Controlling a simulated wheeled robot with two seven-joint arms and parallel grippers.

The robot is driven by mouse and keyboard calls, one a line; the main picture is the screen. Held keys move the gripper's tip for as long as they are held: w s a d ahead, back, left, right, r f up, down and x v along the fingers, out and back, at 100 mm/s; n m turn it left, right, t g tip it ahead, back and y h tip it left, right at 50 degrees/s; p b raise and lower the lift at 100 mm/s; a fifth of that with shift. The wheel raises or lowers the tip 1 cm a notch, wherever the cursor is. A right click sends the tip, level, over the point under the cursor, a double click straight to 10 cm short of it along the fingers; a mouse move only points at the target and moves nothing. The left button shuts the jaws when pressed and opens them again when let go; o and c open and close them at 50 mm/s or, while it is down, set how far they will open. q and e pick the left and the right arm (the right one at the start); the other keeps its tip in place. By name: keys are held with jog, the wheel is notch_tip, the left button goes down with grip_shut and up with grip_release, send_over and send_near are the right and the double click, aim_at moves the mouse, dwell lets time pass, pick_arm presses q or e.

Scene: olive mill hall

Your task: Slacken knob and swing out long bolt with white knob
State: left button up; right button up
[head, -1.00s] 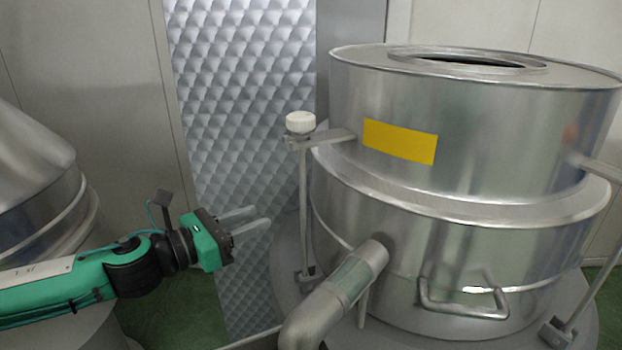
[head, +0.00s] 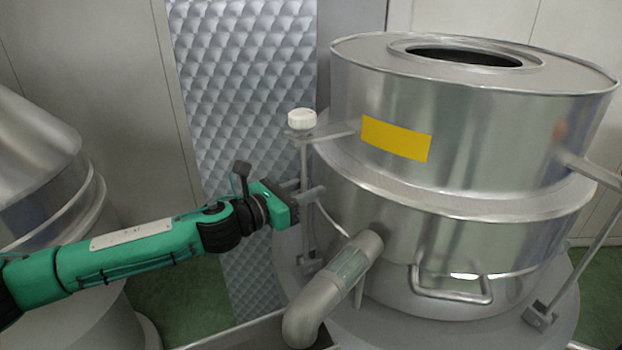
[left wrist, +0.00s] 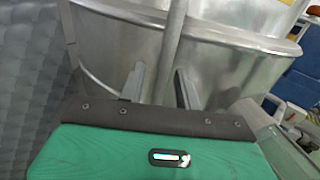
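The long bolt (head: 304,165) stands upright at the left side of the steel vessel (head: 470,140). Its white knob (head: 302,119) sits on top of the lug (head: 335,132) on the vessel's upper part. Its lower end meets a small bracket (head: 309,264). My left gripper (head: 308,189) is at the bolt's shaft, below the knob, with its fingers pointing right. The gripper looks open and empty. My right gripper is not in view.
A bent pipe (head: 325,300) juts out below my left gripper. A handle (head: 452,290) and another slanted bolt (head: 580,260) are on the vessel's right side. Another steel vessel (head: 45,185) stands at the left. A quilted metal panel (head: 245,80) is behind.

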pick_arm(q)
jog(key=shift+w+d, duration=0.5)
jog(key=shift+d, duration=0.05)
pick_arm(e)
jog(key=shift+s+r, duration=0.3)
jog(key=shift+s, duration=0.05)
pick_arm(q)
jog(key=shift+c, duration=0.2)
grip_shut()
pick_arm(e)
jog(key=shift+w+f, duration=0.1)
